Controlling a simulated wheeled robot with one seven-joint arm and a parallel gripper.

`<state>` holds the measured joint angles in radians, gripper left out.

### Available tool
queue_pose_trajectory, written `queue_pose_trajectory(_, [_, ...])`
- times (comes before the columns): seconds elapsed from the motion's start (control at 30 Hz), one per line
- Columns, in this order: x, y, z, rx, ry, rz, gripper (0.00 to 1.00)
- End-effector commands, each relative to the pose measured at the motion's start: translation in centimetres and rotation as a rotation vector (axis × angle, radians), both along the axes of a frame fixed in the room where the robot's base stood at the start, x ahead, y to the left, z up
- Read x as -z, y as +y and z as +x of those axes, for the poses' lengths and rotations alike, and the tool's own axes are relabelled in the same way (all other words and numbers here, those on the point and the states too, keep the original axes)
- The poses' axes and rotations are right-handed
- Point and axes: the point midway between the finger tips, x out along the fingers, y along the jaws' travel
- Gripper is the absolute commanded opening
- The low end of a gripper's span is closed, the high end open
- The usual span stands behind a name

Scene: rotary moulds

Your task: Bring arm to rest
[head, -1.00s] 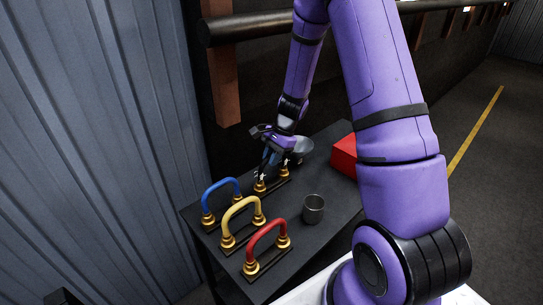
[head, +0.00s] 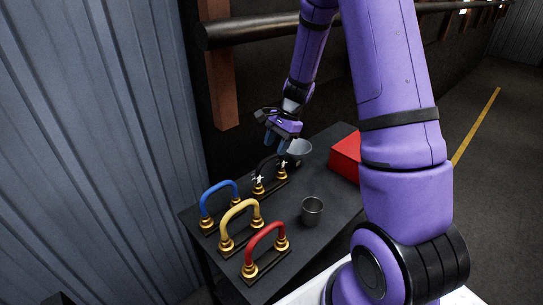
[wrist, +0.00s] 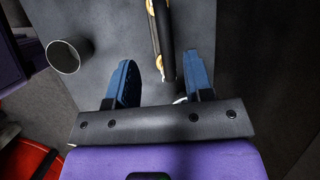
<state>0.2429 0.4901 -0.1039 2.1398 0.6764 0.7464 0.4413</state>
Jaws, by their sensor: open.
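My gripper (head: 277,140) is raised above the far part of the dark table (head: 325,185).
Blue (head: 217,187), yellow (head: 238,207) and red (head: 265,237) handles stand in the near left part of the table. A dark horizontal bar (head: 270,28) runs behind.

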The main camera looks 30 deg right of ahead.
Motion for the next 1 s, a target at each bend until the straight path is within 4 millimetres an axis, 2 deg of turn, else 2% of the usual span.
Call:
queue_pose_trajectory(0.1, [-2.0, -0.9, 0.0, 0.0, -0.003, -0.001, 0.48])
queue_pose_trajectory(0.3, [-4.1, -1.7, -0.1, 0.001, -0.002, 0.0, 0.48])
queue_pose_trajectory(0.67, [-5.0, -1.8, -0.3, -0.012, -0.008, -0.004, 0.48])
queue_pose_trajectory(0.77, [-6.5, -1.1, -0.8, -0.053, -0.034, -0.015, 0.48])
queue_pose_trajectory(1.0, [-13.0, 1.9, -3.9, -0.262, -0.155, -0.084, 0.48])
